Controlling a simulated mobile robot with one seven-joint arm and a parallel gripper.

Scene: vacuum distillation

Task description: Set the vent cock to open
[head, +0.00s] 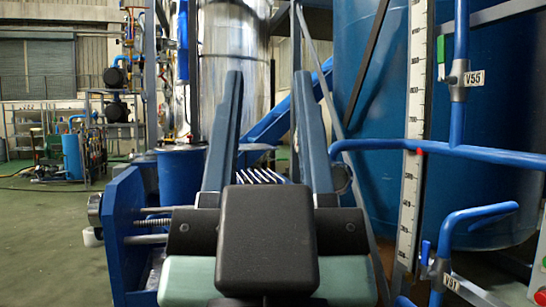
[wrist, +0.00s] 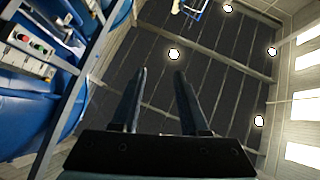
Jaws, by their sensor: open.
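My gripper (head: 268,82) is in the middle of the head view, with its two long blue-grey fingers apart and nothing between them. In the wrist view my gripper (wrist: 161,71) is also open and empty, against the dark ceiling. A small valve tagged V55 (head: 458,80) sits on a blue vertical pipe at the upper right. Another tagged valve with a blue handle (head: 425,252), its tag perhaps V91, is at the lower right. I cannot tell which one, if either, is the vent cock. My gripper is left of both and touches neither.
A large blue tank (head: 365,90) and a white graduated scale (head: 415,110) stand at the right. A blue horizontal pipe (head: 490,153) crosses there. A shiny metal column (head: 235,50) stands behind my gripper. A button panel (wrist: 30,45) shows in the wrist view. Green floor (head: 45,240) is clear at left.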

